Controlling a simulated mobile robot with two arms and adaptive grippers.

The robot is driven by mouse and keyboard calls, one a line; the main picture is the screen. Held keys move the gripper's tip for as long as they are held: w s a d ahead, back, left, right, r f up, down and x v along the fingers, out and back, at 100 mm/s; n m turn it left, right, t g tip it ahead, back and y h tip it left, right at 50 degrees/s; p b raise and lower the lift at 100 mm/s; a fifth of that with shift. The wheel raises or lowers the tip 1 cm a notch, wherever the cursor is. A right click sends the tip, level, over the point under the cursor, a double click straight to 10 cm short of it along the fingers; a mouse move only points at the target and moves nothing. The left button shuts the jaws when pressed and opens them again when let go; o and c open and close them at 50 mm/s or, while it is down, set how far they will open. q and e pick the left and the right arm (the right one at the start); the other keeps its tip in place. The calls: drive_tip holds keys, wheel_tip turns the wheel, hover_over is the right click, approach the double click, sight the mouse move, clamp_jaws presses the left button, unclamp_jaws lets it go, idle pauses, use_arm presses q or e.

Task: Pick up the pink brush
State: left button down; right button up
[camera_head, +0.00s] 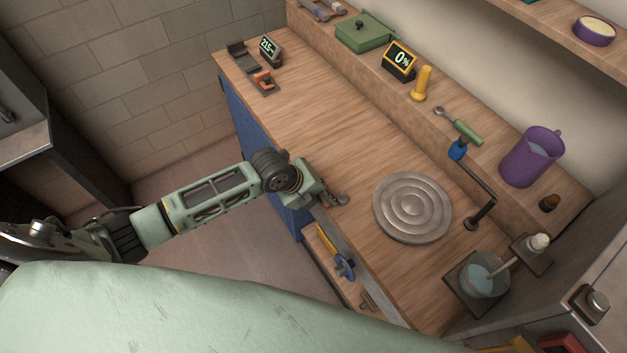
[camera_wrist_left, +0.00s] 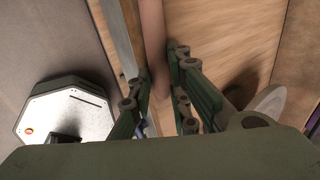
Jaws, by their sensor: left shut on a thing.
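My left gripper (camera_head: 338,198) reaches in over the near edge of the wooden worktop, left of the grey round turntable. In the left wrist view, the gripper (camera_wrist_left: 155,85) has its fingers closed on either side of a long, smooth, pinkish handle, which I take to be the pink brush (camera_wrist_left: 152,40). The handle runs from the top of that view down between the fingers. Its bristles cannot be made out. In the head view, the brush is hidden behind the gripper. My right gripper is not in view.
The turntable (camera_head: 412,207) sits right of the gripper. A water bowl (camera_head: 482,283), a purple jug (camera_head: 530,157) and a blue-handled crank (camera_head: 458,150) are farther right. A yellow tool (camera_head: 421,84) and green box (camera_head: 365,32) stand on the back ledge. The worktop's middle (camera_head: 320,115) is clear.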

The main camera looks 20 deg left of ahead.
use_arm(q)
drive_tip(key=shift+r, duration=0.5)
wheel_tip(320, 180, up, 3)
drive_tip(key=shift+w+f+b, duration=0.15)
drive_tip(key=shift+f+b, duration=0.05)
drive_tip(key=shift+b, duration=0.65)
drive_tip(key=s+a+r+b, duration=0.2)
drive_tip(key=s+r, duration=0.5)
drive_tip(key=s, duration=0.4)
drive_tip(key=shift+s+a+r+b, duration=0.2)
drive_tip(key=shift+s+a+b, duration=0.1)
drive_tip(key=shift+a, duration=0.15)
idle(0.9)
